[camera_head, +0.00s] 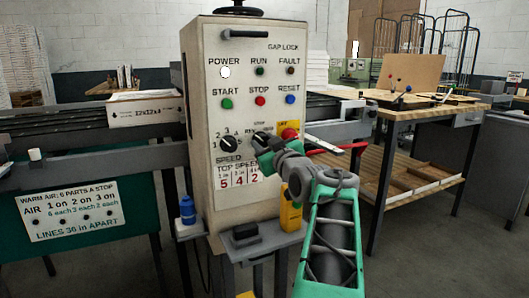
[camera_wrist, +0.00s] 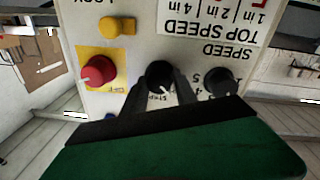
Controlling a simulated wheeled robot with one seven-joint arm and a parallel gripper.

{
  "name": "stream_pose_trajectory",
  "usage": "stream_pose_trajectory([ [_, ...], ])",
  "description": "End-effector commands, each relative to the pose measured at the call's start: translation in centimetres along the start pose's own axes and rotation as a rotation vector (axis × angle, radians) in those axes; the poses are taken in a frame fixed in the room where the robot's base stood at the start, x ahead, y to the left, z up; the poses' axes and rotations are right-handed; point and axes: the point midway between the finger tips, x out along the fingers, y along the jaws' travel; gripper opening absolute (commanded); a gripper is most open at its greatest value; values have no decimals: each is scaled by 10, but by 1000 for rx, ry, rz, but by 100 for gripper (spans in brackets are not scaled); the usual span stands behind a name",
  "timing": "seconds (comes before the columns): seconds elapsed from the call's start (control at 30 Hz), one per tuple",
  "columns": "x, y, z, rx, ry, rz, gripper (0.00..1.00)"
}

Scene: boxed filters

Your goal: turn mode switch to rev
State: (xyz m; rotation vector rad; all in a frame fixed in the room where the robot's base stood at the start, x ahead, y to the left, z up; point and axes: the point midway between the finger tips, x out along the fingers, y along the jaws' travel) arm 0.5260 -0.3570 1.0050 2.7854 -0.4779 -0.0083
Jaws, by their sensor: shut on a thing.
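The mode switch (camera_head: 259,136) is a small black knob on the beige control panel, right of the speed dial (camera_head: 230,144). My gripper (camera_head: 266,143) reaches it from the lower right and partly covers it and its labels. The wrist view is upside down. There, the mode switch (camera_wrist: 159,73) sits between the two dark fingers of my gripper (camera_wrist: 161,82), which is shut on it. A white pointer mark on the knob faces the picture's bottom, slightly right, near the partly hidden STOP label. The REV label is mostly hidden in the head view.
A red knob (camera_wrist: 98,71) on a yellow plate is close beside the switch. The black speed dial (camera_wrist: 222,82) is on its other side. A yellow device (camera_head: 290,212) and a blue bottle (camera_head: 187,210) stand below the panel. A wooden workbench (camera_head: 425,103) is at right.

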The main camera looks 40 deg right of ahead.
Motion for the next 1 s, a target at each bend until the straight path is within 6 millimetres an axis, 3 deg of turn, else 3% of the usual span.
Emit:
stream_pose_trajectory([
  [0.47,0,1,-2,-21,5,3,0],
  [0.5,0,2,-3,-21,5,3,36],
  [0.73,0,1,-2,-19,4,1,54],
  [1.0,-2,2,-1,-18,2,2,55],
])
